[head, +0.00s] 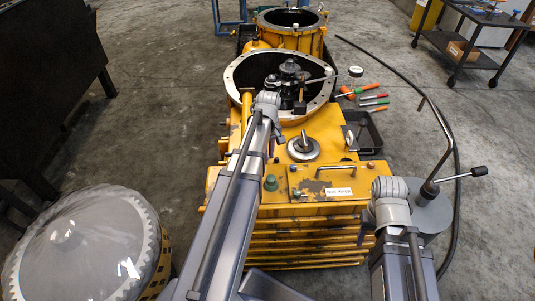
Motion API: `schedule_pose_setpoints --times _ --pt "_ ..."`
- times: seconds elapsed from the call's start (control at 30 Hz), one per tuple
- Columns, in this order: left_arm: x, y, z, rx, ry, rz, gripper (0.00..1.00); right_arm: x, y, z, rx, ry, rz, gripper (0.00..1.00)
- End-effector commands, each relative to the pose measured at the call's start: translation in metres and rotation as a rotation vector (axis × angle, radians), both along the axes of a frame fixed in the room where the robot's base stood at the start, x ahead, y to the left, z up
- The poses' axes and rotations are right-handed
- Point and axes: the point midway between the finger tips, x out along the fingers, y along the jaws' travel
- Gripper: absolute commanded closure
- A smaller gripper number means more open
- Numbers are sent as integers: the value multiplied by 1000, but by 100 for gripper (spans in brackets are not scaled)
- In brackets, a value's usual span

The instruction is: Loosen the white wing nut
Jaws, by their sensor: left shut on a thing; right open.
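My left arm reaches up the middle to the round opening of the yellow transmission housing (235,84). My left gripper (272,101) is at the near side of that opening, beside dark shafts and gears (290,69). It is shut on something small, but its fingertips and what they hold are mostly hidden. I cannot make out the white wing nut clearly. My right gripper (390,188) is open at the right front corner of the yellow housing, and its fingers are hard to make out. It is well apart from my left gripper.
A silver disc with a handle (303,149) sits on the housing top. Tools with coloured handles (374,97) and a dark tray (364,131) lie to the right. A second yellow housing (291,36) stands behind. A large grey bell-shaped cover (75,245) is at left. A black cart (470,45) is far right.

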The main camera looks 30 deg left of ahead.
Motion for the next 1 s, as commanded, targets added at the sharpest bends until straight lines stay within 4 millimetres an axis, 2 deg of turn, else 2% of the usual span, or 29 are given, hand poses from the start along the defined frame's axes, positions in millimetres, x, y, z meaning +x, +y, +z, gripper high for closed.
schedule_pose_setpoints --times 0.7,1.0 --pt "16 -2 0 0 0 659 100 0 0 0 0 0 0 50" --pt "21 -1 0 0 0 878 100 0 0 0 0 0 0 50"
